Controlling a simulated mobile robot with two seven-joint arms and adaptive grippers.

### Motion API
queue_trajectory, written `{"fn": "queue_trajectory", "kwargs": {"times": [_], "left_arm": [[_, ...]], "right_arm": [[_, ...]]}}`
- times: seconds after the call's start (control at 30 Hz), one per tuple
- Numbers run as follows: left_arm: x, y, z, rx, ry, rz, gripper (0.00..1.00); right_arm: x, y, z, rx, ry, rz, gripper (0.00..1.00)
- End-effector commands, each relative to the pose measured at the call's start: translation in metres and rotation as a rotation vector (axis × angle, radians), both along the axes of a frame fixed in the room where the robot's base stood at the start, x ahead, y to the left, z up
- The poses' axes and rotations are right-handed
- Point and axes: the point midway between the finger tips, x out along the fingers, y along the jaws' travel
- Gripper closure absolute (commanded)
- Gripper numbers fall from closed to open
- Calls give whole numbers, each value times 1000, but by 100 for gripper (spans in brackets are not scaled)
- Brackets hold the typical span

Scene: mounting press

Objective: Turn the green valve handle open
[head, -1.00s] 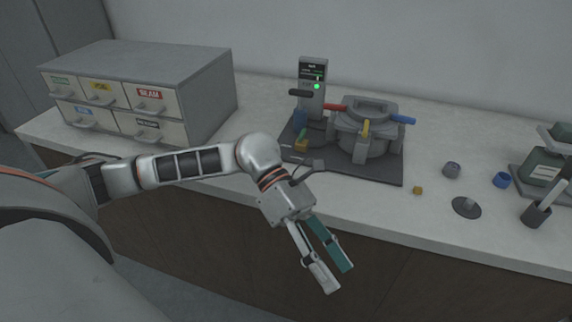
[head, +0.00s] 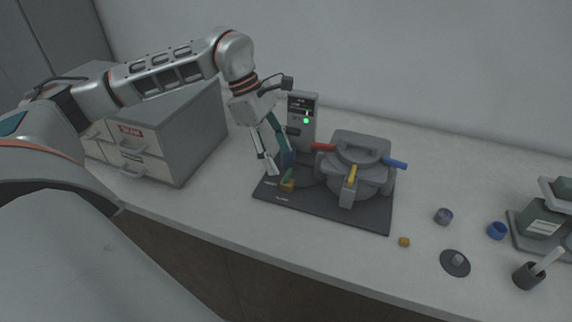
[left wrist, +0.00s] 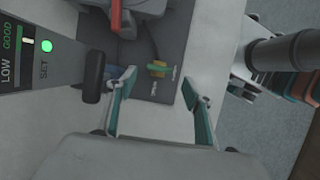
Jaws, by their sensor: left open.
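The green valve handle (head: 289,175) sits on a small brass-yellow valve body (head: 287,186) at the left front of the dark base plate. My left gripper (head: 279,167) is open and empty, its fingers pointing down just above and behind the handle. In the left wrist view the green handle (left wrist: 160,69) lies crosswise between the two fingertips of my left gripper (left wrist: 159,74), as seen from above. No contact shows. Small white labels lie on the plate beside the valve, too small to read surely. My right gripper is out of view.
The grey press pot (head: 362,175) with red, yellow and blue handles stands right of the valve. A panel (head: 302,108) with a green light stands behind. Drawers (head: 180,140) are at left. Small items (head: 443,217) lie at right.

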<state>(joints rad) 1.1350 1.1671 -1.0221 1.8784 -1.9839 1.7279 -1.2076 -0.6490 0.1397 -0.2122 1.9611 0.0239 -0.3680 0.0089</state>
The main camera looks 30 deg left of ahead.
Motion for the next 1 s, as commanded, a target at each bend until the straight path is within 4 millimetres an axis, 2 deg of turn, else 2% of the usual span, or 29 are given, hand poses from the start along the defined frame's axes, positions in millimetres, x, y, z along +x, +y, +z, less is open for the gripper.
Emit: {"fn": "queue_trajectory", "kwargs": {"times": [0.1, 0.3, 0.63, 0.67, 0.8, 1.0], "left_arm": [[1, -8, -18, -2, 2, -2, 49], [4, -15, -36, -1, -1, -1, 49], [4, -17, -40, -2, -1, 0, 49], [4, -17, -40, -2, -1, 0, 51], [4, -17, -40, -2, -1, 0, 87], [4, -17, -40, -2, -1, 2, 87]], "right_arm": [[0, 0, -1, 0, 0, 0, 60], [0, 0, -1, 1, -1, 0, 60], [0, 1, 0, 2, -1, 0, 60], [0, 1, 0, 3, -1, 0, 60], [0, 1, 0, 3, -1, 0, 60], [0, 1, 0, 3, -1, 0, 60]]}}
